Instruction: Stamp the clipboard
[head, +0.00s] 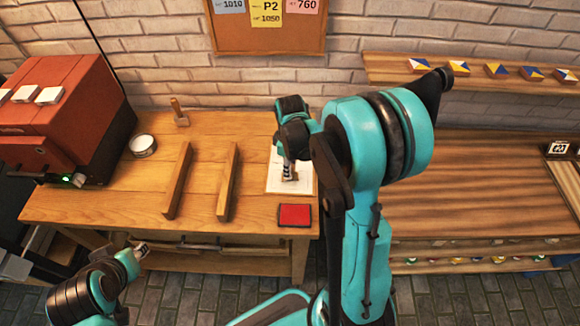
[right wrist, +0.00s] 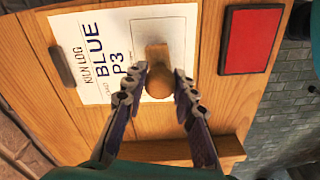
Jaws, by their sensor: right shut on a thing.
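The clipboard (head: 273,186) lies on the wooden table with a white sheet on it. In the right wrist view the clipboard's sheet (right wrist: 88,32) reads "KILN LOG", "BLUE" and "P3". My right gripper (head: 289,174) is over the sheet, pointing down. In the right wrist view my right gripper (right wrist: 159,88) is shut on the round wooden handle of a stamp (right wrist: 158,72). The stamp's foot is over the sheet; whether it touches the paper I cannot tell. A red ink pad (head: 294,215) lies beside the clipboard. My left gripper (head: 140,250) is low at the table's front edge.
Two wooden rails (head: 228,182) lie left of the clipboard. A small wooden block with a peg (head: 180,114), a round tin (head: 142,145) and a red kiln-like box (head: 62,100) stand further left. A slatted table (head: 470,190) at right is mostly bare.

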